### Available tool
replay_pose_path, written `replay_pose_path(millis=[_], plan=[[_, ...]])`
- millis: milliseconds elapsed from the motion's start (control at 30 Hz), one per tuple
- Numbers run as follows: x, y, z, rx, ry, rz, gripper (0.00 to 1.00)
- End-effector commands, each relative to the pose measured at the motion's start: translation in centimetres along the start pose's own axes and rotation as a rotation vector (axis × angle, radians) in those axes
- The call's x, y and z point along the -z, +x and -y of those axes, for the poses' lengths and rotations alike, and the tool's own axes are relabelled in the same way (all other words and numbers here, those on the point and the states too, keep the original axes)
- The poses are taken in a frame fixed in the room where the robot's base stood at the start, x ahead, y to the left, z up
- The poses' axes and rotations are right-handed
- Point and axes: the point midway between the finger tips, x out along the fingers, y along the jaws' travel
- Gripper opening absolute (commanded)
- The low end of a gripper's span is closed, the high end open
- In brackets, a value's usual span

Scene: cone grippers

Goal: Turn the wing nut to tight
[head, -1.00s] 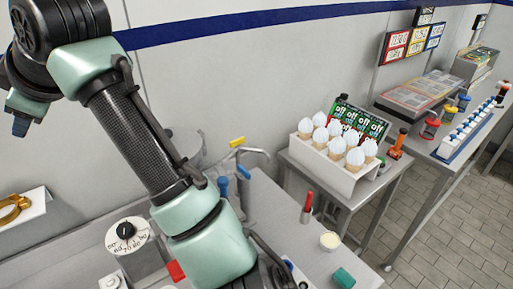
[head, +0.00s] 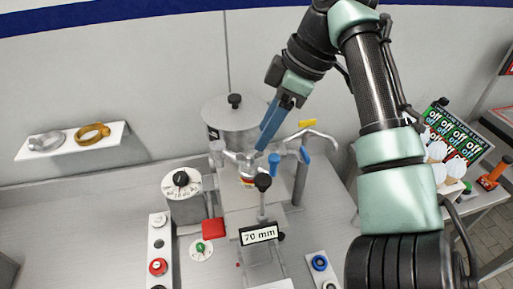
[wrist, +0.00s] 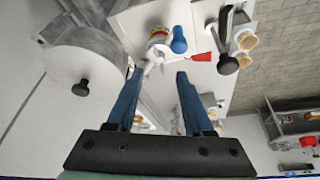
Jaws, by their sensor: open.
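A silver winged piece that looks like the wing nut (head: 238,157) sits on top of a small fitting with a red and yellow band (head: 248,180), in front of the lidded metal pot. In the wrist view the banded fitting (wrist: 157,36) lies just beyond the fingertips. My gripper (head: 262,147) points down from above with its blue fingers close to the winged piece; I cannot tell whether they touch it. In the wrist view my gripper (wrist: 158,73) is open, with a clear gap between the fingers. How the wings are turned is too small to tell.
The metal pot (head: 233,123) stands behind the fitting. A dial (head: 181,184) is at left, with a 70 mm sign (head: 259,234) in front.

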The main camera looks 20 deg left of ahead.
Motion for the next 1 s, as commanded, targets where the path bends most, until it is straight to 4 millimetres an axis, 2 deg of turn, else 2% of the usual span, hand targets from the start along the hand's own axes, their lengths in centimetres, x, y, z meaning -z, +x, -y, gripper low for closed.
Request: replay_pose_path(millis=[33, 100, 300, 467, 700, 767, 1000], plan=[[0.1, 1.2, 0.1, 0.003, -0.002, -0.003, 0.52], [0.1, 2.5, 0.1, 0.003, -0.001, -0.003, 0.52], [0.0, 4.9, 0.0, 0.0, 0.001, 0.0, 0.52], [0.0, 5.8, 0.0, -0.002, 0.0, 0.001, 0.52], [0.0, 5.9, 0.0, -0.002, 0.0, 0.0, 0.52], [0.0, 5.9, 0.0, -0.002, 0.0, 0.0, 0.45], [0.0, 5.8, 0.0, -0.002, 0.0, 0.0, 0.01]])
